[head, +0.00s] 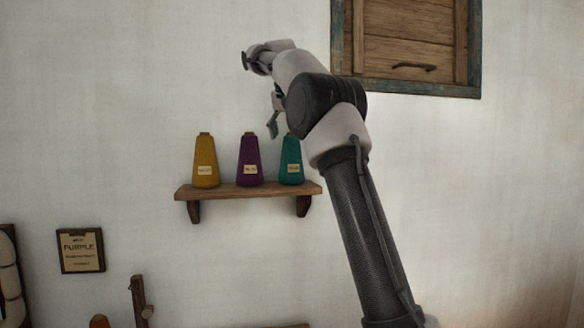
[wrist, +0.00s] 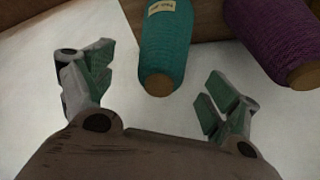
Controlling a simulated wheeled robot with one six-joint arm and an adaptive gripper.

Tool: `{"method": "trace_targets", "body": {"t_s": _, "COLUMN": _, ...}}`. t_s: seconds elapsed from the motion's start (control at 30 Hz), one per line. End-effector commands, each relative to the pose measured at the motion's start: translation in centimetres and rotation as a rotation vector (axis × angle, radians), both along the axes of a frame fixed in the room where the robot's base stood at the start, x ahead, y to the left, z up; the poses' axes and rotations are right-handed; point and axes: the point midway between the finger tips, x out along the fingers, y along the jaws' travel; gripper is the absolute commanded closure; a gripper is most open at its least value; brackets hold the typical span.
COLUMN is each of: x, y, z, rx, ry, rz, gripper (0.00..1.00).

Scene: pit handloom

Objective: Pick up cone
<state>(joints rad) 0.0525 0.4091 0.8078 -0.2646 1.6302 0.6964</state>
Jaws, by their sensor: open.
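Three yarn cones stand upright in a row on a wooden wall shelf (head: 245,191): a yellow cone (head: 205,160), a purple cone (head: 249,158) and a teal cone (head: 291,160). Each has a pale label. My gripper (head: 272,124) is open and empty, up near the top of the teal cone in the head view. In the wrist view, the teal cone (wrist: 166,45) points its tip between my spread fingers (wrist: 158,88), and the purple cone (wrist: 274,38) is at the upper right. My arm covers part of the teal cone's upper right in the head view.
A wooden shuttered window (head: 410,45) is at upper right. Wooden posts (head: 139,300) show at the bottom left. The wall above the yellow cone is clear.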

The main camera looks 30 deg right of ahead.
Motion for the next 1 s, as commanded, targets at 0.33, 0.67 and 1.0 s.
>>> {"method": "trace_targets", "body": {"t_s": 0.33, "x": 1.1, "y": -1.2, "z": -4.0, "rx": -0.001, "ry": 0.002, "rz": -0.001, "gripper": 0.12}}
{"method": "trace_targets", "body": {"t_s": 0.67, "x": 1.8, "y": -1.9, "z": -6.4, "rx": 0.000, "ry": -0.002, "rz": 0.002, "gripper": 0.12}}
{"method": "trace_targets", "body": {"t_s": 1.0, "x": 1.8, "y": -1.9, "z": -6.3, "rx": 0.000, "ry": -0.002, "rz": 0.002, "gripper": 0.54}}
